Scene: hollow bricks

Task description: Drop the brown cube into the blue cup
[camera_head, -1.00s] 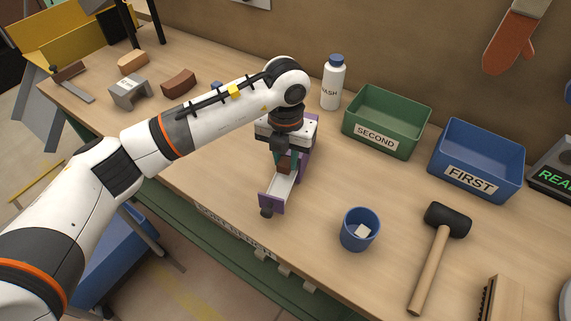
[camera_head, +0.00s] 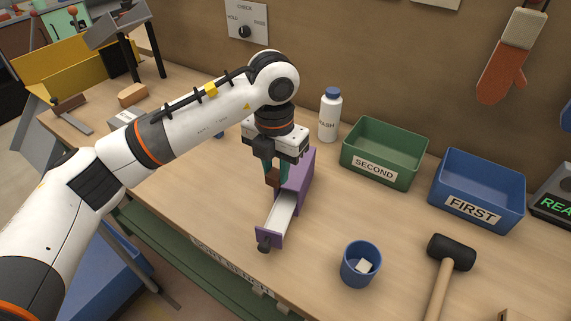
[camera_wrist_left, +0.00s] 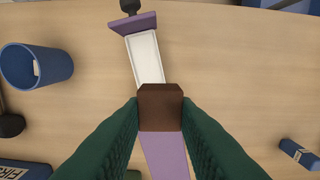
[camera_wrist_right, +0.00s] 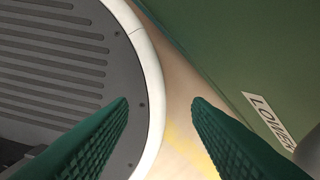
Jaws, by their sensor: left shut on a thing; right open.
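The brown cube (camera_wrist_left: 160,107) is between the green fingers of my left gripper (camera_wrist_left: 160,118), which is shut on it. In the head view the left gripper (camera_head: 275,178) holds the brown cube (camera_head: 272,177) above the purple box (camera_head: 300,175) with its white drawer pulled out (camera_head: 280,218). The blue cup (camera_head: 361,265) stands upright on the table, right of the drawer, with a white piece (camera_head: 364,266) inside. The cup also shows at the left of the left wrist view (camera_wrist_left: 37,66). My right gripper (camera_wrist_right: 160,105) is open and empty, seen only in its own wrist view.
A green bin (camera_head: 384,153) labelled SECOND and a blue bin (camera_head: 477,190) labelled FIRST stand behind the cup. A white bottle (camera_head: 329,115) stands behind the purple box. A mallet (camera_head: 450,255) lies right of the cup. Table between drawer and cup is clear.

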